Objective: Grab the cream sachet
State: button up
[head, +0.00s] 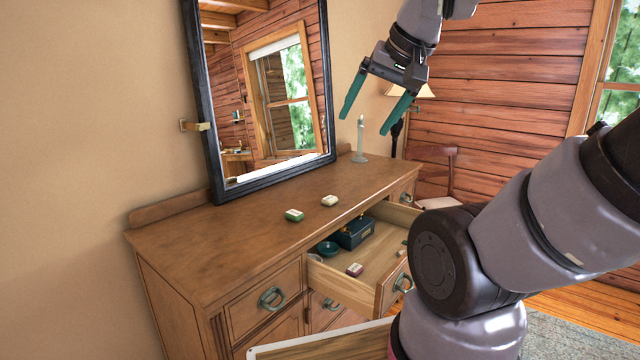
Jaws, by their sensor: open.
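The cream sachet (329,201) lies on top of the wooden dresser (215,243), near its front edge and above the open drawer. A green sachet (294,215) lies on the top to its left, a small gap apart. A dark red sachet (354,270) lies inside the open drawer (343,287). My gripper (372,112) is open and empty. It hangs in the air above the dresser, up and to the right of the cream sachet, with its teal fingers pointing down.
A candle in a holder (360,150) stands at the dresser's back right. A framed mirror (270,100) rises behind the top. The open drawer holds a dark teal box (356,232) and a small bowl (328,248). The left of the top is clear.

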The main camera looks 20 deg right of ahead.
aim_at(330, 200)
jog(key=i+z, duration=0.7)
jog(key=k, duration=0.1)
